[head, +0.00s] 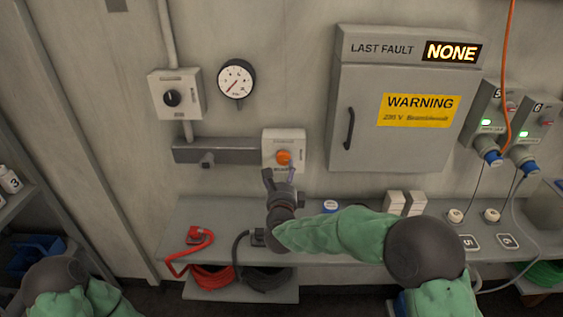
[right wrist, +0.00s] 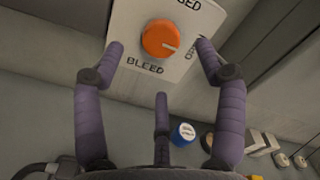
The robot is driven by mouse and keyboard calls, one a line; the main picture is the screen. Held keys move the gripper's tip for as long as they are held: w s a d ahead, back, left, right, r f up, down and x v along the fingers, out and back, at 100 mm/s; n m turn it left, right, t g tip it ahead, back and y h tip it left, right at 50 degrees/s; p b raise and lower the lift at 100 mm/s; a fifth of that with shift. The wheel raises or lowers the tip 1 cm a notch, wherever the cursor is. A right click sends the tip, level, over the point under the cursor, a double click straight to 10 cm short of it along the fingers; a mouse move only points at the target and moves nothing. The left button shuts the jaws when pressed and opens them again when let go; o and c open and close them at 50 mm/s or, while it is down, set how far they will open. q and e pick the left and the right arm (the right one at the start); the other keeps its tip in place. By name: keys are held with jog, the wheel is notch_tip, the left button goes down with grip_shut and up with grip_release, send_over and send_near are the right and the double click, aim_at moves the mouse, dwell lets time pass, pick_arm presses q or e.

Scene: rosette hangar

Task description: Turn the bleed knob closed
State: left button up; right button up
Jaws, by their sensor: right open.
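The orange bleed knob (head: 284,157) sits on a pale plate (head: 272,139) on the back wall. In the right wrist view the knob (right wrist: 160,40) has a white mark pointing right, toward a partly hidden label starting "OP"; "BLEED" is printed below and a cut-off label ending "SED" above. My right gripper (head: 279,176) is open just below and in front of the knob. In the right wrist view its three purple fingers (right wrist: 160,68) are spread around the knob's left, right and lower sides, apart from it. My left arm shows at the lower left; its gripper is out of view.
A black dial switch (head: 172,98) and a gauge (head: 236,80) are up left. A grey cabinet (head: 388,105) with a handle stands right of the plate.

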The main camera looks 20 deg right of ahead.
aim_at(283, 160)
jog(key=x, duration=0.7)
jog(key=shift+f+b, duration=0.1)
jog(key=shift+b, duration=0.2)
jog(key=shift+c, duration=0.3)
jog(key=c, duration=1.1)
